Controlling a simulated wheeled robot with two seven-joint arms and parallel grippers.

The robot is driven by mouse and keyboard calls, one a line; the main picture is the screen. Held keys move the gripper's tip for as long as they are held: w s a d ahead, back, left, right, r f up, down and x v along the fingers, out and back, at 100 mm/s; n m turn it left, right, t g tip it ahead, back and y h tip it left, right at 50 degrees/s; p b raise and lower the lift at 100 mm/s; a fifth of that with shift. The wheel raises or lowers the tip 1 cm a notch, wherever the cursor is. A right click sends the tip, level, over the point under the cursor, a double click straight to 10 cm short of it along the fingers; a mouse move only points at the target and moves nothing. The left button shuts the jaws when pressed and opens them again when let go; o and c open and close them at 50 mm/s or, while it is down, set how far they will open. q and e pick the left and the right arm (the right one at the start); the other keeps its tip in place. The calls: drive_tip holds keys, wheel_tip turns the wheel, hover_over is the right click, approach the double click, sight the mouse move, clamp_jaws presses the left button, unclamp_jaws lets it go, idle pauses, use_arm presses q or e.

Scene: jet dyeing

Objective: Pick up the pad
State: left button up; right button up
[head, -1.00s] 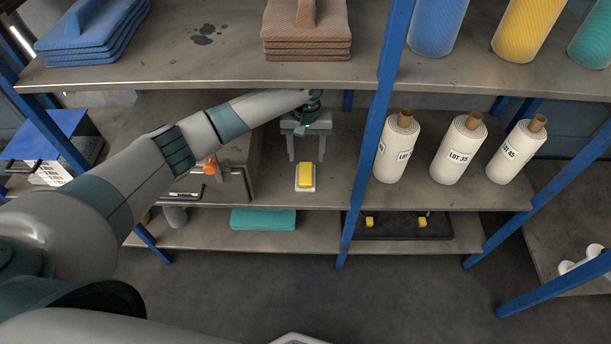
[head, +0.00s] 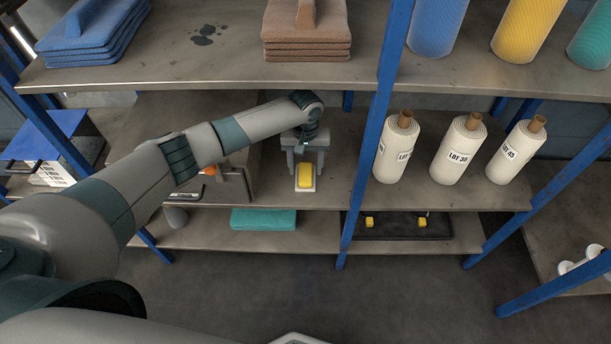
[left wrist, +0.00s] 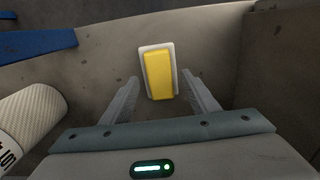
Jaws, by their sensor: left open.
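The yellow pad (head: 305,176) sits on a white base on the middle shelf (head: 335,190), near its front edge. It also shows in the left wrist view (left wrist: 159,75), upright between and just beyond the fingertips. My left gripper (head: 304,180) is open, with its fingers pointing down on either side of the pad. In the left wrist view the fingers (left wrist: 160,88) are apart and nothing is between them except the near end of the pad. I cannot tell whether either finger touches it. My right gripper is not in view.
White rolls with lot labels (head: 459,150) stand right of a blue post (head: 366,130). A brown stack (head: 306,45) lies on the shelf above. A metal box with an orange item (head: 210,170) is on the left. A teal folded cloth (head: 263,219) lies on the lower shelf.

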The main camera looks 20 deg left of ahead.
use_arm(q)
drive_tip(key=shift+f, duration=0.85)
drive_tip(key=shift+c, duration=0.3)
drive_tip(key=c, duration=1.1)
drive_tip(key=shift+r, duration=0.8)
wheel_tip(320, 180, up, 2)
drive_tip(key=shift+s+r, duration=0.1)
drive_tip(key=shift+s, duration=0.05)
drive_tip(key=s+d, duration=0.1)
drive_tip(key=s, duration=0.4)
drive_tip(key=s+d, duration=0.1)
drive_tip(key=s, duration=0.5)
drive_tip(key=s+d, duration=0.1)
drive_tip(key=s, duration=0.5)
drive_tip(key=shift+s, duration=0.25)
